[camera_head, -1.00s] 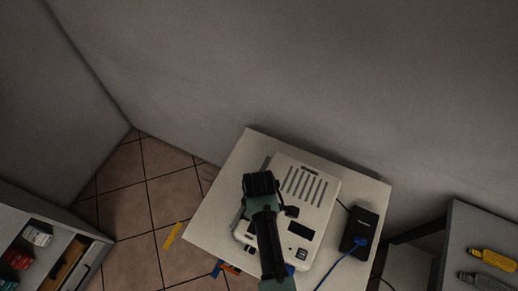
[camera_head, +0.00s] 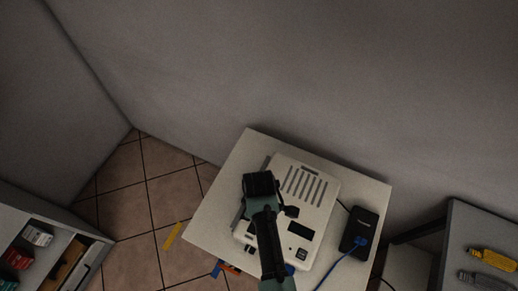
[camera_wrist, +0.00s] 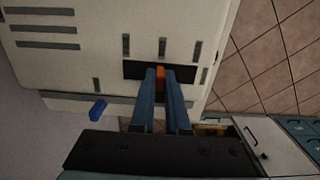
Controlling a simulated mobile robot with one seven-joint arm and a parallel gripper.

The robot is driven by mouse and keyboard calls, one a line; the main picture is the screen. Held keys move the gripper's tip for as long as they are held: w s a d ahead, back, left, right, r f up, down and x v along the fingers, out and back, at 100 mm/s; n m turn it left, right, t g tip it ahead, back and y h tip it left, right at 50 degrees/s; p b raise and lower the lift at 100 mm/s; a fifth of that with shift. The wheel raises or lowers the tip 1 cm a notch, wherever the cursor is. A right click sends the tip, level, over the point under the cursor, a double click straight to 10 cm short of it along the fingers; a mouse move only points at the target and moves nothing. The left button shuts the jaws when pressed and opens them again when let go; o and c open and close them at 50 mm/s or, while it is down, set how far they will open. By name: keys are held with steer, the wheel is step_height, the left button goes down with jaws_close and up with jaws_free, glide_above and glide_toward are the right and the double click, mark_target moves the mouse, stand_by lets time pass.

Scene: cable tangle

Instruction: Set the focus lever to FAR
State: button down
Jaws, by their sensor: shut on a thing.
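The beige device (camera_head: 318,200) with a row of dark vent slots sits on the white table, partly covered by my arm in the head view. In the wrist view its casing (camera_wrist: 95,20) fills the upper left. An orange lever (camera_wrist: 160,72) stands in a black slot (camera_wrist: 133,72) on the casing, with grey marks around it. My gripper (camera_wrist: 161,76) is shut on the lever, one blue finger on each side. The fingers hide part of the lever and slot. No FAR label can be read. The fingertips are hidden in the head view.
A black box (camera_head: 367,222) with a blue cable (camera_head: 340,267) is right of the device. The white table (camera_head: 255,150) is clear at its far edge. A shelf unit (camera_head: 60,225) stands left; a grey surface (camera_head: 470,220) at right holds yellow and grey connectors.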

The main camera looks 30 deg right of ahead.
steer(key=shift+w+d, duration=0.4)
steer(key=shift+d, duration=0.2)
steer(key=c, duration=0.9)
jaws_free()
steer(key=shift+a, duration=0.1)
step_height(320, 180, up, 13)
steer(key=b, duration=0.1)
